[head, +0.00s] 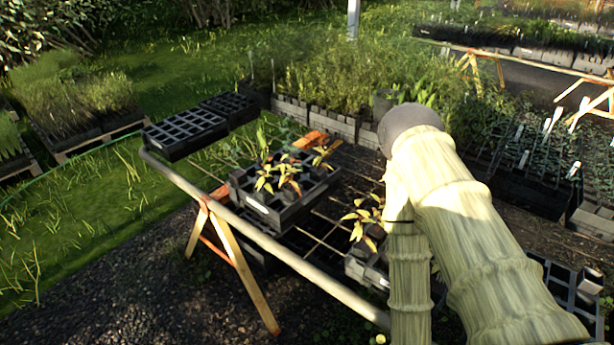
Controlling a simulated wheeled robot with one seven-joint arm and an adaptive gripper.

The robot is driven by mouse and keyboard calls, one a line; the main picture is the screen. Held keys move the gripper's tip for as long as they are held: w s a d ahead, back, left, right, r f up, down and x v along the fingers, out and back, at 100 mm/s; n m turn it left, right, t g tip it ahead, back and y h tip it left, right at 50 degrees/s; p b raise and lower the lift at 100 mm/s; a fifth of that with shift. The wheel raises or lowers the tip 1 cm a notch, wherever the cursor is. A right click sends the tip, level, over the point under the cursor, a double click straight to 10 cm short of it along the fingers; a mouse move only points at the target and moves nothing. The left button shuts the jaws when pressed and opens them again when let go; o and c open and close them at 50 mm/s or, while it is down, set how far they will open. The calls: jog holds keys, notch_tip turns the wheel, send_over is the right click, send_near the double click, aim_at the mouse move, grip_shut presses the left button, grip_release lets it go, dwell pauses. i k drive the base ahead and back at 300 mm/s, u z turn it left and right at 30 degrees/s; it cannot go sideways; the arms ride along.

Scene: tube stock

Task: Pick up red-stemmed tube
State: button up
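A black tube tray (285,208) sits on the slatted bench left of my arm. Several seedlings with yellow-orange leaves (279,178) and a greener one (262,140) stand in it. A second group of yellow-orange seedlings (366,217) stands in another tray (366,268), partly hidden behind my arm. Stems are too small and shaded to tell which tube is red-stemmed. My arm, in a pale sleeve, rises from the lower right, bends at a grey joint and runs down past the bottom edge. My gripper is not in view.
The bench has a pale front rail (262,232) and orange-brown trestle legs (236,262). An empty black cell tray (184,132) stands at its far left end. Another black tray (562,288) is at lower right, beside my arm. Crates of dense plants (330,122) line the back.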

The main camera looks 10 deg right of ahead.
aim_at(317, 173)
jog(key=k, duration=1.15)
jog(key=u, duration=0.85)
jog(key=i, duration=1)
jog(key=z, duration=0.35)
jog(key=i, duration=1.05)
jog(key=z, duration=0.85)
